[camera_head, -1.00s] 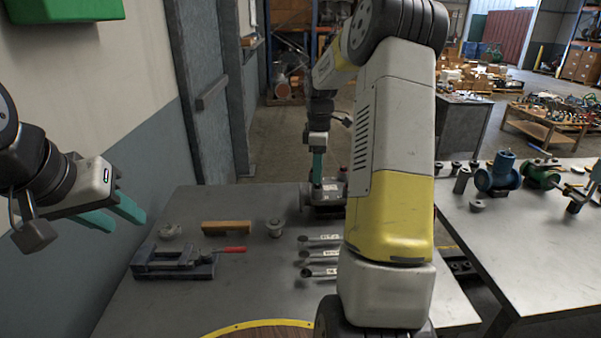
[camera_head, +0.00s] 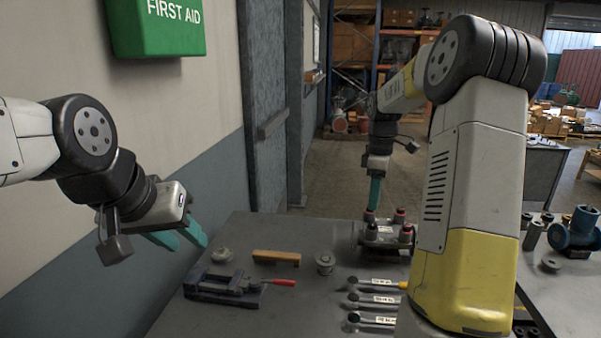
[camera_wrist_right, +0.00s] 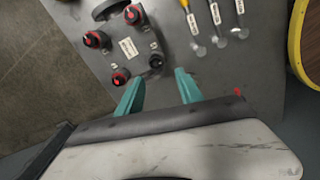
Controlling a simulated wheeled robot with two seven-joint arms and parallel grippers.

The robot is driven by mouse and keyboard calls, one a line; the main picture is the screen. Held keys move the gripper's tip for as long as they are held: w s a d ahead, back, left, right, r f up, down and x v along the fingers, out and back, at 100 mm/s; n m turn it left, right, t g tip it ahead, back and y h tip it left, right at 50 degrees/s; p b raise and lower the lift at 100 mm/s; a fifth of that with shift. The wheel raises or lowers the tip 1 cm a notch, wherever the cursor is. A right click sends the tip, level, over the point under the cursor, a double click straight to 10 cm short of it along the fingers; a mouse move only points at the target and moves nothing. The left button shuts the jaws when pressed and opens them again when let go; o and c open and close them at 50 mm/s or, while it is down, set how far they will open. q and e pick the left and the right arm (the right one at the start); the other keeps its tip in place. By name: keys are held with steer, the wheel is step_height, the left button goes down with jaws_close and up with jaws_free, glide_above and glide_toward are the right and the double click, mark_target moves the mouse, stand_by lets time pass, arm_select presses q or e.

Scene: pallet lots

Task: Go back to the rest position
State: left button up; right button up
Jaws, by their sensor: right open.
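My left gripper (camera_head: 190,243) has teal fingers set apart with nothing between them. It hangs in the air at the left, near the wall and short of the table. My right gripper (camera_head: 374,192) is at the far end of the table, fingers pointing down, beside a grey fixture (camera_head: 382,238) with several red-and-black knobs. In the right wrist view the right gripper (camera_wrist_right: 158,82) is open and empty, and the same fixture (camera_wrist_right: 122,45) lies beyond its left finger. My right arm hides part of the table in the head view.
The grey table (camera_head: 300,300) holds a vise (camera_head: 225,288) with a red handle, a wooden-backed brush-like bar (camera_head: 276,257), a round metal part (camera_head: 325,263) and several labelled tools (camera_head: 372,302). A second table stands right. A green first aid box (camera_head: 160,25) hangs on the wall.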

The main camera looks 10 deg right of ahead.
steer(key=s+a+r+m+t, duration=0.2)
steer(key=s+a+r+m, duration=0.1)
steer(key=s+a+r, duration=0.3)
steer(key=s+a+r+m+t+y, duration=0.1)
steer(key=s+a+m, duration=0.3)
steer(key=s, duration=0.6)
steer(key=s+a+r+m+t+y, duration=0.1)
steer(key=s+a+m+t, duration=0.2)
steer(key=s, duration=0.8)
steer(key=shift+a+r+m, duration=0.15)
steer(key=shift+a+m, duration=0.4)
steer(key=shift+m, duration=0.45)
